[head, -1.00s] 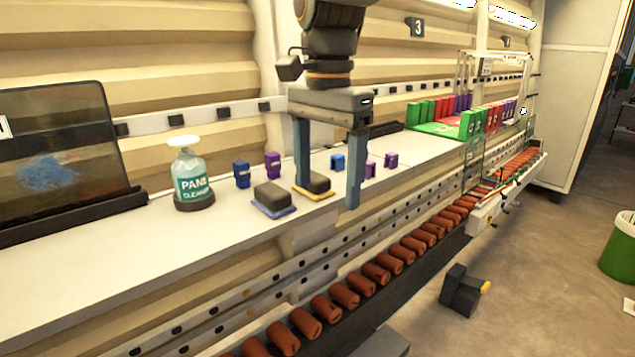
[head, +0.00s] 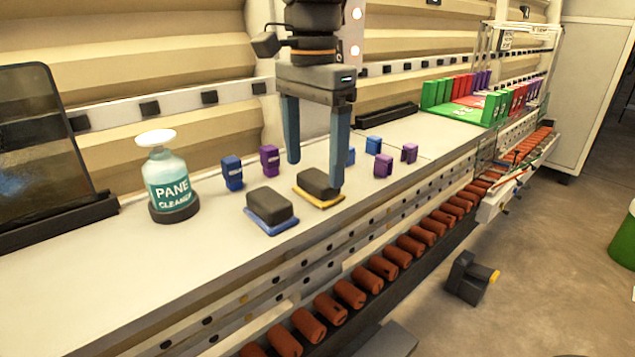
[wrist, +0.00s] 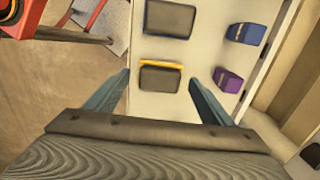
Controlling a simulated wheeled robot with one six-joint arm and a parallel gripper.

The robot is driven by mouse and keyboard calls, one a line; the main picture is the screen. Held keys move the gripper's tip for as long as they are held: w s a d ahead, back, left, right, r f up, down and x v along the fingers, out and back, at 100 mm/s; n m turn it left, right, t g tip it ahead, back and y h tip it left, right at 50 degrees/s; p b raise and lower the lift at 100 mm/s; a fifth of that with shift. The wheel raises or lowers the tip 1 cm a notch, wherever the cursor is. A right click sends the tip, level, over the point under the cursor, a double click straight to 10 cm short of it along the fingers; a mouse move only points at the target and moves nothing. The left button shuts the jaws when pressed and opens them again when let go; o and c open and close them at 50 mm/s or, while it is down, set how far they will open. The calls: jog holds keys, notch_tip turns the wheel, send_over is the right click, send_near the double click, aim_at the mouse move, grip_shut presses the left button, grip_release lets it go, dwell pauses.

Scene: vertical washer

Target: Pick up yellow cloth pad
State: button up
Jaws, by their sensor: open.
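The yellow cloth pad (head: 304,197) lies on the white shelf under a dark grey block-shaped grip (head: 320,183). In the wrist view the pad's yellow edge (wrist: 162,65) shows along the far side of its dark grip (wrist: 160,79). A similar pad with a blue cloth (head: 270,223) lies to its left in the head view. My gripper (head: 315,177) is open and empty and points down. In the head view its right finger overlaps the right end of the yellow pad; I cannot tell whether they touch. In the wrist view the pad lies between and beyond the fingers (wrist: 158,88).
A pane cleaner bottle (head: 170,182) stands at the left. Blue and purple clips (head: 269,160) stand behind the pads, and more (head: 383,165) to the right. A green rack (head: 470,110) is farther right. Red-brown rollers (head: 383,268) run below the shelf's front edge.

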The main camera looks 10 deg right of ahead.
aim_at(315, 177)
notch_tip(315, 177, down, 4)
jog(key=shift+w+d+f+p, duration=0.1)
jog(key=shift+p, duration=0.4)
jog(key=shift+c, duration=0.2)
jog(key=c, duration=0.8)
notch_tip(315, 177, up, 10)
jog(key=shift+r+b, duration=0.1)
jog(key=shift+b, duration=0.85)
